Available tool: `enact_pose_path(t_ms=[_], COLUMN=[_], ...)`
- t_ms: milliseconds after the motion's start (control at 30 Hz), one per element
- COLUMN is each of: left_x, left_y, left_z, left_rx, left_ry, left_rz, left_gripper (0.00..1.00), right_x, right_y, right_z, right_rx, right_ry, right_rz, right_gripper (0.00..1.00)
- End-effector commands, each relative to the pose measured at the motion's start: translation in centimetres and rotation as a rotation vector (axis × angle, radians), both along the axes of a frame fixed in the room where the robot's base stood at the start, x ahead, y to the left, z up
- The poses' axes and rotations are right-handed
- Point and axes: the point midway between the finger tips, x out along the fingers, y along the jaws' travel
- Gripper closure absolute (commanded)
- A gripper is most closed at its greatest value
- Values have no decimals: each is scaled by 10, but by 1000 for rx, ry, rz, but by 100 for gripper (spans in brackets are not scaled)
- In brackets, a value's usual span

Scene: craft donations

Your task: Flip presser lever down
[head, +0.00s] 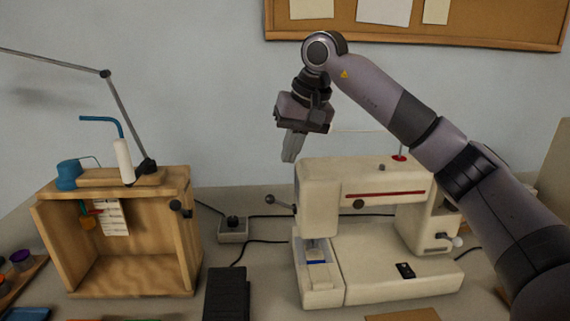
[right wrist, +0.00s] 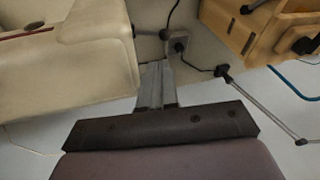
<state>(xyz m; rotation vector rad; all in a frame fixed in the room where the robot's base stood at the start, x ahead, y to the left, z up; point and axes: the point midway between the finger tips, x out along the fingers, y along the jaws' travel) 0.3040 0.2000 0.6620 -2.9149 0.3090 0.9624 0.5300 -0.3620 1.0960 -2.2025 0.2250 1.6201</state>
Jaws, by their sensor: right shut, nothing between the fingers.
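A cream sewing machine (head: 365,190) stands on the table in the head view; its body also fills the upper left of the right wrist view (right wrist: 60,60). A short presser lever (head: 280,202) with a dark ball end sticks out from the left side of the machine's head and tilts slightly up to the left. My right gripper (head: 290,158) is shut and empty, pointing down above the machine's left end, apart from the lever. Its closed fingers show in the right wrist view (right wrist: 157,75). My left gripper is not in view.
An open wooden box (head: 115,285) with a blue-tipped tool and lamp arm stands at left. A black foot pedal (head: 227,292) and a small socket box (head: 233,230) with cables lie between box and machine. A pinboard (head: 460,40) hangs on the wall.

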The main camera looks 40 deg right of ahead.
Motion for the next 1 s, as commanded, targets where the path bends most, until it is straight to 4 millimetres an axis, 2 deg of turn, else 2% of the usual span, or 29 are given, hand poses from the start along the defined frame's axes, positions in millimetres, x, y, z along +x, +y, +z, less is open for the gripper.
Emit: enact_pose_path(t_ms=[300,500,1000], left_x=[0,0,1], left_y=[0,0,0], left_z=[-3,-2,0], left_rx=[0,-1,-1], left_ry=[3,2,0], left_rz=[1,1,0], left_gripper=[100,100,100], right_x=[18,26,28], right_y=[7,9,10], right_z=[-56,-78,-83], right_rx=[1,1,-1], right_ry=[4,1,1], right_rz=[2,2,2], right_gripper=[100,100,100])
